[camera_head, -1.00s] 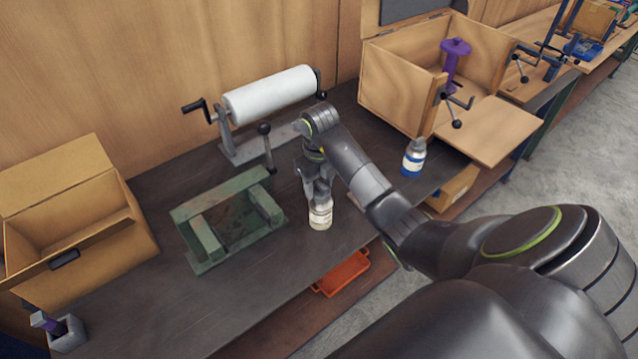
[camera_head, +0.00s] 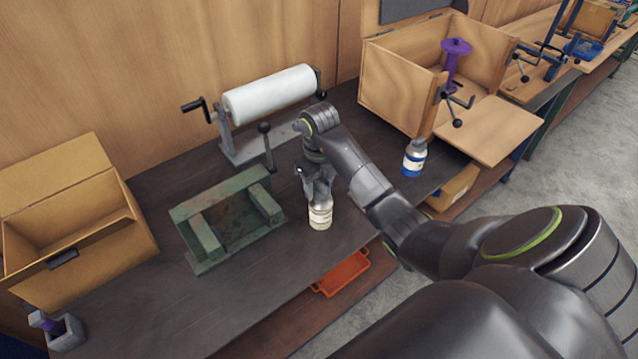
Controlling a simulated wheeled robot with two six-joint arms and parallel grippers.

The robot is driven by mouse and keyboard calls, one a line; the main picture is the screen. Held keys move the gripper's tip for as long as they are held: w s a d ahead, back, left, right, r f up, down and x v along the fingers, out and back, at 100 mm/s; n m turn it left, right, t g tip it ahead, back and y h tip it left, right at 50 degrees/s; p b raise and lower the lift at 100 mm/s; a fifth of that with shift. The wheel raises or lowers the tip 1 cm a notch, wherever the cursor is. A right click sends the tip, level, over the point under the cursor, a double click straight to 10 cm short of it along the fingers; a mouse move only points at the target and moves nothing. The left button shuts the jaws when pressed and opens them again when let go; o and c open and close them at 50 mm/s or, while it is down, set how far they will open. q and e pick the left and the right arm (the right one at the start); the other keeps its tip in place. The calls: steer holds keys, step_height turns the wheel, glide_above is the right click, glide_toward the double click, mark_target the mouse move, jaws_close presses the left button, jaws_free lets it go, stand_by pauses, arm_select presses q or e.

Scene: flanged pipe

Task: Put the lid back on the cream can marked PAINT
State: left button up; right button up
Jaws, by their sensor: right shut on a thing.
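The cream can (camera_head: 320,216) stands upright on the dark bench, right of the green metal fixture; its label is too small to read. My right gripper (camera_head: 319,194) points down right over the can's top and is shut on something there. The fingers hide the can's top, so I cannot tell whether they hold the lid or the can's upper part. My left gripper is not in view.
A blue-labelled can (camera_head: 414,158) stands near the bench's right end. A green fixture (camera_head: 228,219) lies left of the cream can. A roll stand (camera_head: 270,93) is behind, a wooden box (camera_head: 410,82) back right, an open cardboard box (camera_head: 75,235) left. An orange tray (camera_head: 342,273) sits below.

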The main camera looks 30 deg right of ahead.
mark_target(319, 183)
steer(key=shift+f+b, duration=0.4)
steer(key=shift+b, duration=0.15)
stand_by(1.2)
stand_by(0.3)
steer(key=o, duration=1.6)
steer(key=shift+c, duration=0.2)
steer(key=shift+r, duration=0.1)
steer(key=shift+r+p, duration=1.1)
steer(key=shift+r, duration=0.4)
steer(key=shift+r+p, duration=1.2)
steer(key=shift+r, duration=0.05)
jaws_close()
